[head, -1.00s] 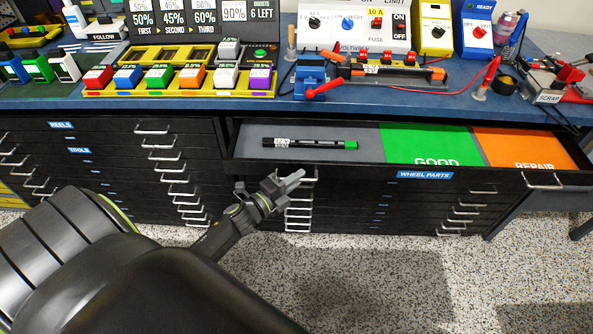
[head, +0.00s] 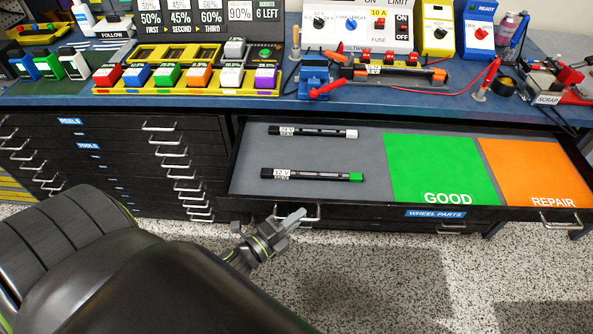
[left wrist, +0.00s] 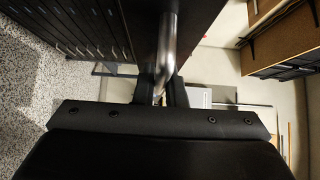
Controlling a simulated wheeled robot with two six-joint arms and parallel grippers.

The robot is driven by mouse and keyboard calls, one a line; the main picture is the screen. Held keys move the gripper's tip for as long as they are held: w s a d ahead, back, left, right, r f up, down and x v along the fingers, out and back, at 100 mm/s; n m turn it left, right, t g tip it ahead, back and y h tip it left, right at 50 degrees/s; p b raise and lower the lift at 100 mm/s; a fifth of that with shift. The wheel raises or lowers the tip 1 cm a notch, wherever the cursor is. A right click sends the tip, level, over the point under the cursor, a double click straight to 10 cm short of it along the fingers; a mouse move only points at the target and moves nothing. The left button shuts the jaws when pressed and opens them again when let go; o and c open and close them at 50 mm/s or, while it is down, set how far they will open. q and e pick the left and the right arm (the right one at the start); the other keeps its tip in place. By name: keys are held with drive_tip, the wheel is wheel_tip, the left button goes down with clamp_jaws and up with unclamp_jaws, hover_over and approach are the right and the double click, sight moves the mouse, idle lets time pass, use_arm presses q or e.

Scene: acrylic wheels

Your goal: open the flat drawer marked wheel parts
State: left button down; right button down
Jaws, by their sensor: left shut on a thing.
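The flat drawer marked wheel parts (head: 436,213) is pulled out from the bench cabinet. Its grey floor, a green GOOD area (head: 430,165) and an orange REPAIR area (head: 535,170) show. Two black rods lie in it on the left: one with a white end (head: 312,131) at the back, one with a green end (head: 312,174) nearer the front. My left gripper (head: 292,217) is at the drawer's left handle and shut on it. The handle (left wrist: 166,45) is a metal bar between the fingers in the left wrist view. My right gripper is not in view.
The blue bench top (head: 200,100) above holds coloured blocks in a yellow rack (head: 185,90), meters and a red-handled clamp (head: 315,82). Closed drawers (head: 100,165) with handles stand to the left. The speckled floor (head: 400,285) before the drawer is clear.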

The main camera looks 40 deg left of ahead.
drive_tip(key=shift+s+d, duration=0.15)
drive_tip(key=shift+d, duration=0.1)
use_arm(q)
drive_tip(key=c, duration=1.5)
unclamp_jaws()
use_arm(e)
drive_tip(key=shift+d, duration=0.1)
